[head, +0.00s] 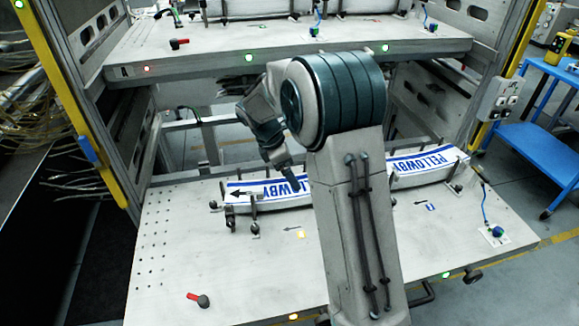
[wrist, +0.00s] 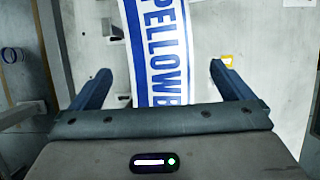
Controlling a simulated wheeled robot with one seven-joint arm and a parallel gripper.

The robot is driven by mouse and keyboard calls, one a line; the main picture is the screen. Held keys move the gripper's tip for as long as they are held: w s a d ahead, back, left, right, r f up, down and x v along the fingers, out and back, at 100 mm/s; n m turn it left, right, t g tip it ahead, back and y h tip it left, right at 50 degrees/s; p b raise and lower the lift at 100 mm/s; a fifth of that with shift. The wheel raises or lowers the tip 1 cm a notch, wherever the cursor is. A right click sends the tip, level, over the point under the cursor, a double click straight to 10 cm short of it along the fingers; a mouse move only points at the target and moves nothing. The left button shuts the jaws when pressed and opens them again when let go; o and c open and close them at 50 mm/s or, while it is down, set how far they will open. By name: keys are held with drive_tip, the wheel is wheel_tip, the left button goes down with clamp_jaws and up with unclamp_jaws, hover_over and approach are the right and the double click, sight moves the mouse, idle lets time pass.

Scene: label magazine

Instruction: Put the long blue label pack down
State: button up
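The long blue label pack (head: 262,194), white with blue PELLOWBY print and blue edge stripes, lies along the lower shelf among small upright posts. My arm hides its middle, so I cannot tell whether the right-hand printed stretch (head: 430,167) is the same pack. My gripper (head: 291,181) is over the left stretch, pointing down. In the wrist view, the fingers of my gripper (wrist: 159,68) are spread wide, with the printed pack (wrist: 160,40) running between them and a gap on each side. Whether the fingertips reach down beside the pack is unclear.
The lower shelf (head: 170,255) has bare room in front of the pack, with a red-handled knob (head: 198,299) at front left. An upper shelf (head: 270,50) is behind. Yellow-edged frame posts (head: 85,125) stand at the sides. A blue cart (head: 545,130) is at right.

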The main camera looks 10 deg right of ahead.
drive_tip(key=v, duration=1.2)
drive_tip(key=s+d+f+m+t+y, duration=0.1)
drive_tip(key=s+d+m+y, duration=0.1)
drive_tip(key=s+m, duration=0.7)
drive_tip(key=s+d+f+m+t+y, duration=0.1)
drive_tip(key=s+m, duration=0.8)
drive_tip(key=s, duration=0.9)
drive_tip(key=shift+s+d+t+y, duration=0.2)
drive_tip(key=shift+d+t+y, duration=0.2)
drive_tip(key=shift+d+y, duration=0.35)
drive_tip(key=shift+d+p, duration=0.1)
drive_tip(key=shift+p, duration=0.2)
